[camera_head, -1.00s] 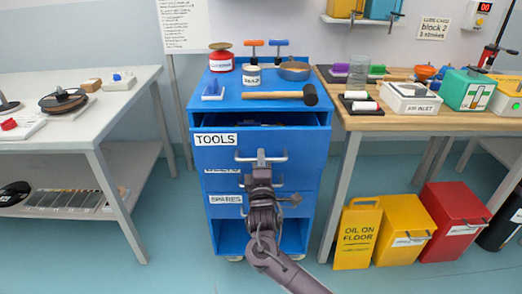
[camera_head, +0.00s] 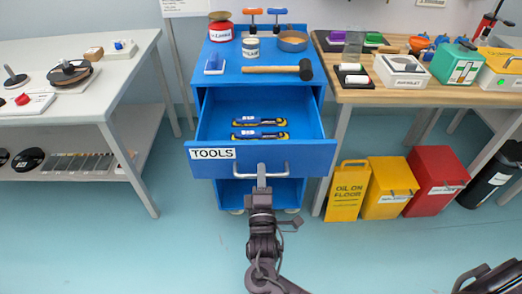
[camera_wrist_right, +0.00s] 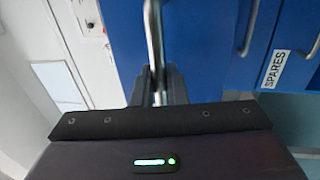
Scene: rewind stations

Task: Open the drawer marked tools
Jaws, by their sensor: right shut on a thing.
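The blue drawer marked TOOLS (camera_head: 212,154) is pulled far out of the blue cabinet (camera_head: 312,78). Two dark tools with yellow parts (camera_head: 258,135) and white labels lie inside it. My right gripper (camera_head: 261,172) is at the middle of the drawer front, shut on the drawer's metal handle (camera_head: 283,172). In the right wrist view, the handle (camera_wrist_right: 153,40) runs between the fingers (camera_wrist_right: 158,85). The drawers below are mostly hidden by the open one. My left gripper is not in view; a dark piece of my own body shows at the bottom right.
A white table (camera_head: 120,75) is at the left, a wooden bench (camera_head: 440,97) at the right. A yellow floor sign (camera_head: 347,192) and bins stand right of the cabinet. The floor in front is clear.

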